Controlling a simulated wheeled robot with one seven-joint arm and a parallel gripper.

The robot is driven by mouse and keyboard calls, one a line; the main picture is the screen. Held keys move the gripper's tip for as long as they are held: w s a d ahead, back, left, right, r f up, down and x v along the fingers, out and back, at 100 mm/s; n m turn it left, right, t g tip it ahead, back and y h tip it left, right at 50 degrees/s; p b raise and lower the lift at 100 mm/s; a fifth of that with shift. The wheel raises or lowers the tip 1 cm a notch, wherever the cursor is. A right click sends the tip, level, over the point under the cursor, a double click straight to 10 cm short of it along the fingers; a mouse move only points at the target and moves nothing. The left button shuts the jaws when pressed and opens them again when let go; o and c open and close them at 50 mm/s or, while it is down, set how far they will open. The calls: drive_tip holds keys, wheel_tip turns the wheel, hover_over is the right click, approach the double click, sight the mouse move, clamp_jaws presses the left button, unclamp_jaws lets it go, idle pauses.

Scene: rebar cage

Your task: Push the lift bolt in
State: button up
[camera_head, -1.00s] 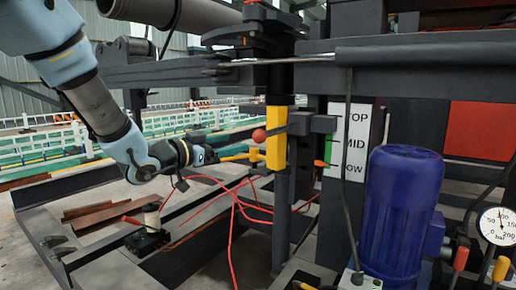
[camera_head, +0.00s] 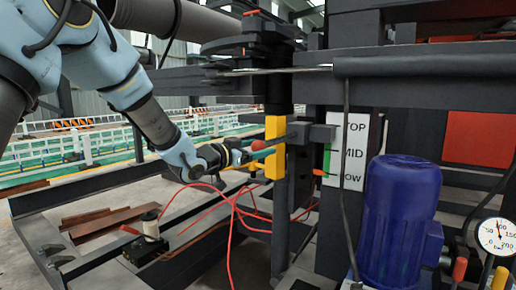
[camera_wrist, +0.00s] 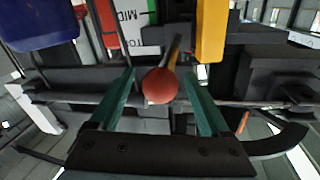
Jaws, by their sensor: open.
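The lift bolt shows as a dark rod with a red ball knob (camera_head: 257,145) at its left end, beside the yellow post (camera_head: 275,150) in the head view. In the wrist view the red knob (camera_wrist: 160,86) is in the middle, with the rod running up and away behind it. My gripper (camera_head: 264,154) is at the knob. In the wrist view my gripper (camera_wrist: 160,92) is open, with one green finger on each side of the knob and a visible gap to each. I cannot tell how deep the knob sits between the fingers.
A label plate (camera_head: 353,152) reading TOP, MID, LOW stands right of the post. A blue motor (camera_head: 398,220) and a pressure gauge (camera_head: 496,236) are at the right. Red cables (camera_head: 233,215) hang below my gripper. A dark horizontal beam (camera_head: 420,65) runs above.

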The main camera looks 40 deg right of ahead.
clamp_jaws()
idle(0.5)
idle(0.3)
